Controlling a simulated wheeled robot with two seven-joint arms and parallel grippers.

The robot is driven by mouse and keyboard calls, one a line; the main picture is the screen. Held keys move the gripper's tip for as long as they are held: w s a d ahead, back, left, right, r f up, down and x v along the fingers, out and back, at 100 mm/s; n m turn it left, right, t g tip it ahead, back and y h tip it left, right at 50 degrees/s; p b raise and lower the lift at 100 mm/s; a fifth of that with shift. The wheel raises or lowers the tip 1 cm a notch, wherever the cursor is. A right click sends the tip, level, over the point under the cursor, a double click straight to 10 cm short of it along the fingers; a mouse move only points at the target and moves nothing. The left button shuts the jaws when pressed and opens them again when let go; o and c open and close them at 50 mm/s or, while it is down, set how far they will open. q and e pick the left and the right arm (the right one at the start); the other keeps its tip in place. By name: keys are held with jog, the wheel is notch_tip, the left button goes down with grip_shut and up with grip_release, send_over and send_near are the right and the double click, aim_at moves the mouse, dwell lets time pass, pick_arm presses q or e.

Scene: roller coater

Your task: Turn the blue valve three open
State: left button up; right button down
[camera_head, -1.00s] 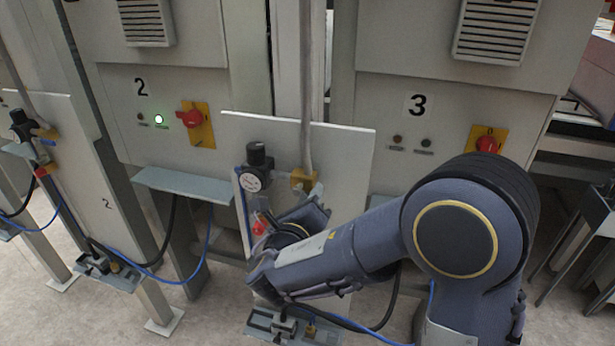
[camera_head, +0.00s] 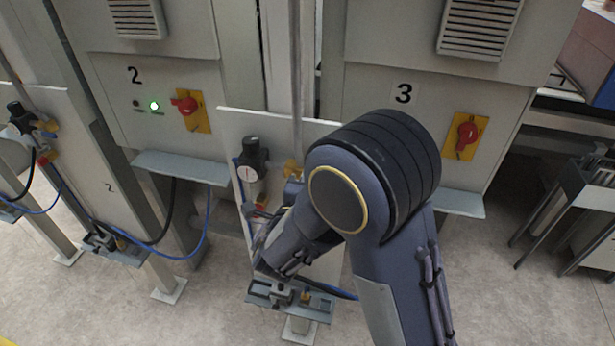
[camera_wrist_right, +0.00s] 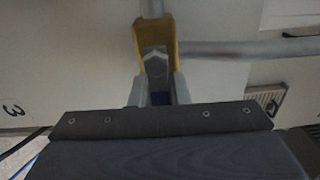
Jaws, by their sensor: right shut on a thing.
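My right gripper (camera_wrist_right: 158,90) is at the yellow valve fitting (camera_wrist_right: 143,38) in the right wrist view. Its two fingers stand either side of a small dark blue piece (camera_wrist_right: 160,99), which looks like the blue valve's handle, and are shut on it. Most of the handle is hidden, so its angle is hard to tell. In the head view, the yellow fitting (camera_head: 292,168) shows at the foot of a grey pipe on station three's panel. My right arm hides the gripper's fingertips and the blue handle there. My left gripper is not in view.
A gauge with a black knob (camera_head: 252,158) sits left of the fitting. A small shelf (camera_head: 262,291) with fittings and hoses is below. Panel 3 has a red switch (camera_head: 466,133).

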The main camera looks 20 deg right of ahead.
jog(key=shift+n, duration=0.3)
dwell(0.4)
jog(key=c, duration=1.4)
grip_release()
jog(key=b+v, duration=0.1)
jog(key=v, duration=0.6)
jog(key=shift+s+a, duration=0.25)
jog(key=shift+s, duration=0.1)
